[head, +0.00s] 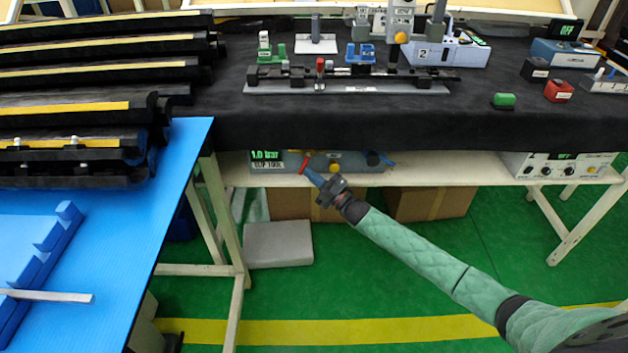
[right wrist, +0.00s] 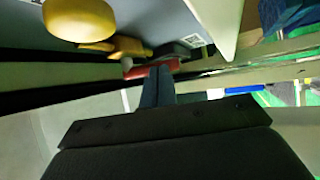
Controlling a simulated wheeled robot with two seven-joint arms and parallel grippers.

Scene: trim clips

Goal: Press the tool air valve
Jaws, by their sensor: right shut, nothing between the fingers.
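A grey air unit (head: 345,162) with a lit green display sits on the shelf under the black-covered table. A red lever (head: 303,163), which looks like the tool air valve, is on its front beside the display. It shows as a red bar (right wrist: 150,68) in the right wrist view. My right gripper (head: 310,174) reaches in under the table edge, its blue fingers shut and empty. In the right wrist view the fingertips (right wrist: 157,72) are at the red bar; I cannot tell whether they touch. My left gripper is not in view.
A yellow knob (right wrist: 78,20) is close to the fingers. The black-covered table edge (head: 400,133) overhangs the shelf (head: 450,170). A second unit (head: 560,165) stands at the shelf's right. Cardboard boxes (head: 430,203) sit below. A blue table (head: 120,255) is at left.

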